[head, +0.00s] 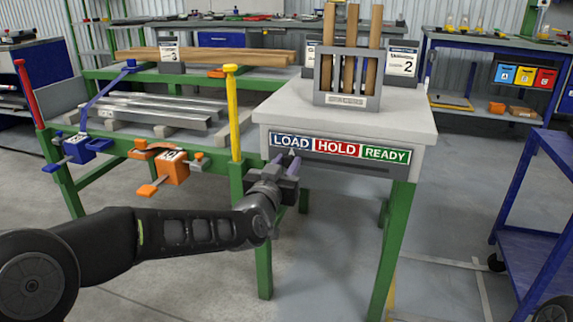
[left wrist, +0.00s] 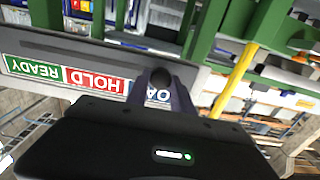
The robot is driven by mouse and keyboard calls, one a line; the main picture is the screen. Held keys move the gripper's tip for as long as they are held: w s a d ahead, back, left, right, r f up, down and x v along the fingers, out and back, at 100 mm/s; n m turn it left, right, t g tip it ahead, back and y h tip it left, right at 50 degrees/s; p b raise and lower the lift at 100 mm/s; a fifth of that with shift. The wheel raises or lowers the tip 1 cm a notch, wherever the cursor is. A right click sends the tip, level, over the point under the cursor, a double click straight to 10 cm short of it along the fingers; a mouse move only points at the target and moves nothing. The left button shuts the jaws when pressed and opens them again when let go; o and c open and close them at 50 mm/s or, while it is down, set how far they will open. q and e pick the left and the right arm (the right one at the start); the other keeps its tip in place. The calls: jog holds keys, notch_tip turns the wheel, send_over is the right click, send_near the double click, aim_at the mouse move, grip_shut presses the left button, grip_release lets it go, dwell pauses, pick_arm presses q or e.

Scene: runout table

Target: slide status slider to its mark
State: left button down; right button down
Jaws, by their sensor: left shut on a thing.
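The status board is on the front edge of the grey-topped table, with a blue LOAD label (head: 290,141), a red HOLD label (head: 337,149) and a green READY label (head: 386,154). A dark rail (head: 345,167) runs below the labels. My left gripper (head: 287,160) is at the LOAD end, shut on the slider's dark knob (left wrist: 161,76). In the left wrist view the labels are upside down, and the purple fingers (left wrist: 162,85) stand on both sides of the knob, covering part of LOAD. My right gripper is in neither view.
A grey rack (head: 347,99) with wooden slats stands on the tabletop (head: 410,121). A yellow post (head: 233,115) rises left of my gripper, beside an orange block (head: 173,168) on the green frame. A blue cart (head: 535,205) is at right. The floor before the table is clear.

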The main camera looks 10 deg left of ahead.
pick_arm(q)
jog(key=d+p, duration=0.2)
jog(key=d, duration=0.5)
jog(key=s+d+p, duration=0.1)
jog(key=d, duration=0.6)
jog(key=d+p, duration=0.2)
jog(key=d, duration=0.6)
jog(key=shift+s+d+p, duration=0.1)
jog(key=shift+s+p, duration=0.15)
jog(key=shift+p, duration=0.05)
jog(key=c, duration=1.2)
grip_release()
jog(key=shift+d, duration=0.1)
jog(key=shift+o, duration=0.4)
jog(key=p, duration=0.1)
send_near(385, 170)
jog(key=shift+s, duration=1.2)
